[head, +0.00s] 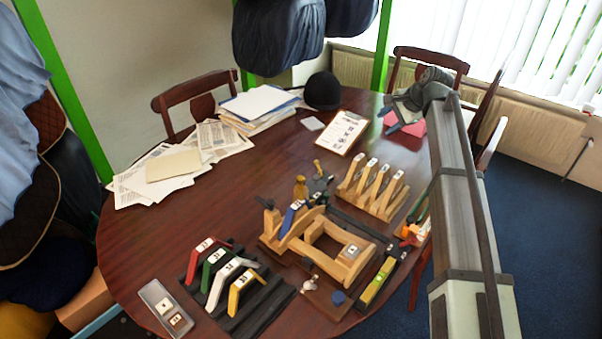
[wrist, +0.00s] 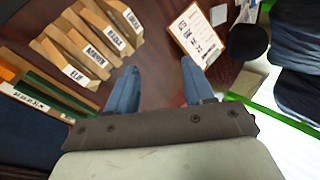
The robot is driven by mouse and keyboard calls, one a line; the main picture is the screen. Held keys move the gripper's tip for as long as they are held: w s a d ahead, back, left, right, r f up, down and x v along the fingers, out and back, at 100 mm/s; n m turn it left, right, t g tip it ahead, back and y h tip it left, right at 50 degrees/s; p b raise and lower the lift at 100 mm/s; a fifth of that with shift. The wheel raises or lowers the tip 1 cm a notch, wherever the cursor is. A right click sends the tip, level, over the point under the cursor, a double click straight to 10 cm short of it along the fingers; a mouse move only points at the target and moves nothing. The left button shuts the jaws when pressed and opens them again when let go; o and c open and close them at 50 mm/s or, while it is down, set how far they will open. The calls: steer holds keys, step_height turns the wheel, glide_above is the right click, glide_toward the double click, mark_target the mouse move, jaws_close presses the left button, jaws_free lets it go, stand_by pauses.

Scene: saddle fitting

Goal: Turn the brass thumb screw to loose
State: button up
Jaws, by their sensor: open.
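The wooden saddle fixture (head: 345,262) sits near the middle of the table, with a blue labelled piece (head: 291,218) tilted on its left part and a dark knob (head: 265,203) at its far left corner. Small brass-coloured parts (head: 300,187) stand just behind it. They are too small for me to tell whether one is the brass thumb screw. My gripper (head: 391,119) is above the far right of the table, well away from the fixture. In the wrist view, its two blue fingers (wrist: 158,80) are apart with nothing between them.
A wooden rack of labelled blocks (head: 373,190) stands between my gripper and the fixture. A black rack (head: 240,300) with coloured labelled pieces is front left. A clipboard (head: 341,132), papers (head: 172,165) and a black hat (head: 322,91) lie at the back. The left middle tabletop is clear.

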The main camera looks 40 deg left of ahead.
steer(key=s+a+m+g+h, duration=0.1)
steer(key=s+a+h, duration=0.1)
steer(key=s+a, duration=0.35)
steer(key=s+a+m+g+h, duration=0.1)
steer(key=s+a, duration=0.2)
steer(key=s, duration=0.5)
step_height(320, 180, up, 2)
steer(key=r+m+h, duration=0.1)
steer(key=m+h, duration=0.2)
steer(key=h, duration=0.1)
glide_above(300, 177)
step_height(300, 177, down, 14)
steer(key=shift+d+r, duration=0.1)
steer(key=shift+r, duration=0.15)
steer(key=shift+c, duration=0.3)
jaws_close()
